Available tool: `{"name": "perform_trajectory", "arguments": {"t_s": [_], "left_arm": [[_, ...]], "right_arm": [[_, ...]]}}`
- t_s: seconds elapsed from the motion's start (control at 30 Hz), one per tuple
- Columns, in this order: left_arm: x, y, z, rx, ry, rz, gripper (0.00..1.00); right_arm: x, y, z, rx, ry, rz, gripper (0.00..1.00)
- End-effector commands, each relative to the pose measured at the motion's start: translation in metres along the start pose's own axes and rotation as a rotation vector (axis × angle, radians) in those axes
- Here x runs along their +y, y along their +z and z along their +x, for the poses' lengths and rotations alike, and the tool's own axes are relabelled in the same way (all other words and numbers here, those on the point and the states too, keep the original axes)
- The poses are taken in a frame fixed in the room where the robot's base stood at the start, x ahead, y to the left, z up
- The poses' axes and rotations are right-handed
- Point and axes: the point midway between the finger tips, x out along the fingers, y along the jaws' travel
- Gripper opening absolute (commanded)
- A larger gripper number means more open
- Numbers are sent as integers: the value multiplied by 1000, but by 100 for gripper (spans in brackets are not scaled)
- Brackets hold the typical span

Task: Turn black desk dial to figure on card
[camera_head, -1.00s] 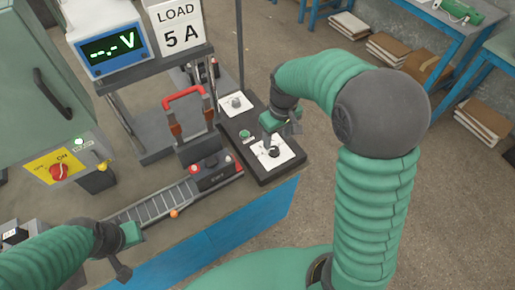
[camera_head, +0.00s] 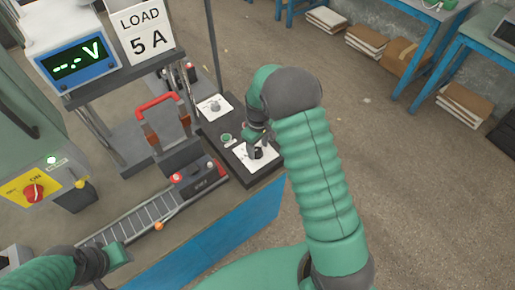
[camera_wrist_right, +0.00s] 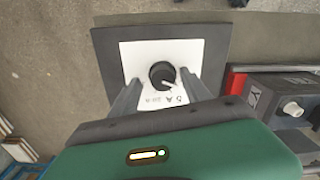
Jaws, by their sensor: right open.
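The card (camera_head: 144,33) reads "LOAD 5 A" and stands at the top of the head view. In the head view the dial (camera_head: 256,153) is just below the right gripper (camera_head: 258,143). I cannot tell whether the fingers touch it. My left gripper (camera_head: 118,258) is at lower left, its jaws unclear.
A green button (camera_head: 226,138) and a grey knob (camera_head: 215,107) share the dark desk panel. A red-handled switch (camera_head: 160,106) and a battery tray (camera_head: 201,178) stand to the left. A meter (camera_head: 77,62) shows "--.- V".

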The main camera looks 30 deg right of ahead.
Motion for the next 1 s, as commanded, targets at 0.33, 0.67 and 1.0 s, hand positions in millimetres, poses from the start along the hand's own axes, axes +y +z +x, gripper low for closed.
{"name": "perform_trajectory", "arguments": {"t_s": [0.33,0.67,1.0], "left_arm": [[0,0,0,0,0,0,36],[0,0,0,0,0,0,36],[0,0,0,0,0,0,36]], "right_arm": [[-2,-1,9,1,2,-1,56],[-1,-1,9,1,0,-1,15],[0,0,10,-3,0,7,0]]}}
